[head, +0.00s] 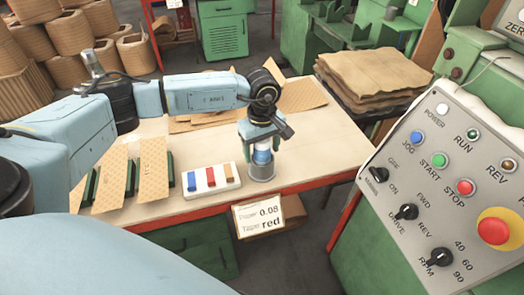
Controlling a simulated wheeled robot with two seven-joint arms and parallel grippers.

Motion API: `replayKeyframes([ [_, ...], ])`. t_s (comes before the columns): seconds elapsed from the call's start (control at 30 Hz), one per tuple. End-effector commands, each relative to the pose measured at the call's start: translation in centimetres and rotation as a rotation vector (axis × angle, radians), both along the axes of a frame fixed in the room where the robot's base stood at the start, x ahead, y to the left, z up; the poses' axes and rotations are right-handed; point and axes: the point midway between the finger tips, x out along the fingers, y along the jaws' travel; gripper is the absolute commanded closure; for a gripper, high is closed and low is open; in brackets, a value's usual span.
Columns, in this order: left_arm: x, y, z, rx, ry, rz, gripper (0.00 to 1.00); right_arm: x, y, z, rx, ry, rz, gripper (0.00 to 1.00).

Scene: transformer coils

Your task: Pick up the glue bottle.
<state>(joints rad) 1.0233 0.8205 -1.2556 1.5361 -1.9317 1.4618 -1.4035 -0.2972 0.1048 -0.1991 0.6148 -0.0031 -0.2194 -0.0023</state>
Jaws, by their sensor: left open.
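The glue bottle (262,156) looks like a small white and blue bottle standing upright in a grey metal cup (261,173) near the table's front edge. My left gripper (262,146) points down from above, with its fingers around the upper part of the bottle. The gripper is open, and the fingers and wrist hide the bottle's top. I cannot tell whether a finger touches it. My right gripper is not in view.
A control panel (448,190) fills the right. The table (325,150) is bare right of the cup.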

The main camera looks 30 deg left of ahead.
Motion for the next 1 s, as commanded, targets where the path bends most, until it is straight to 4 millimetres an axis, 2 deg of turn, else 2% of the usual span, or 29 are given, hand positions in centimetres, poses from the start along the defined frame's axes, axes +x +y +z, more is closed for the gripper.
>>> replayKeyframes([
  [0.13, 0.0, 0.0, 0.1, 0.000, -0.001, 0.000, 0.33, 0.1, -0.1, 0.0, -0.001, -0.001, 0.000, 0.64],
  [0.5, 0.0, 0.0, 0.1, 0.000, -0.001, 0.000, 0.82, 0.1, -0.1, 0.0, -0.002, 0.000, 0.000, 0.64],
  [0.77, 0.1, 0.0, 0.4, 0.000, -0.002, 0.000, 0.83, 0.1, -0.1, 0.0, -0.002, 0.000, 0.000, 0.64],
  [0.87, 0.1, 0.0, 1.4, -0.002, -0.005, 0.000, 0.83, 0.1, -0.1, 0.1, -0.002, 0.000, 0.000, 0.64],
  [1.0, 0.2, 0.0, 4.2, -0.001, -0.006, -0.001, 0.83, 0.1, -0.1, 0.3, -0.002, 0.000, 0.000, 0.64],
])
